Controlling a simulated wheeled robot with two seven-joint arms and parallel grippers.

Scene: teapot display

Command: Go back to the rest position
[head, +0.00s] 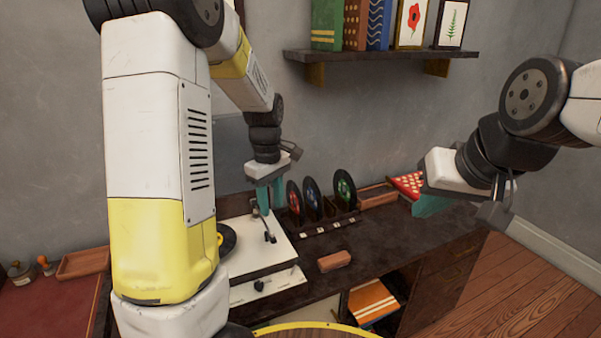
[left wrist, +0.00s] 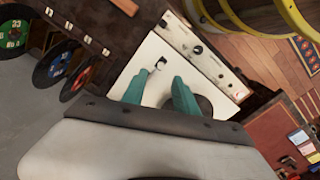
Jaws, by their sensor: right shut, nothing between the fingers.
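My left gripper (head: 268,200) is above the white record player (head: 275,252), pointing down near its tonearm (head: 268,232). In the left wrist view its two teal fingers (left wrist: 158,90) are spread apart with nothing held between them. A dark disc (head: 227,240) on the player is mostly hidden by my left arm. My right gripper (head: 430,205) is at the right, raised in front of the counter's right end, its teal fingers together and empty.
A reddish block (head: 334,261) lies on the dark counter (head: 345,245). A wall shelf (head: 385,57) holds books and pictures. A wooden tray (head: 84,263) sits at left.

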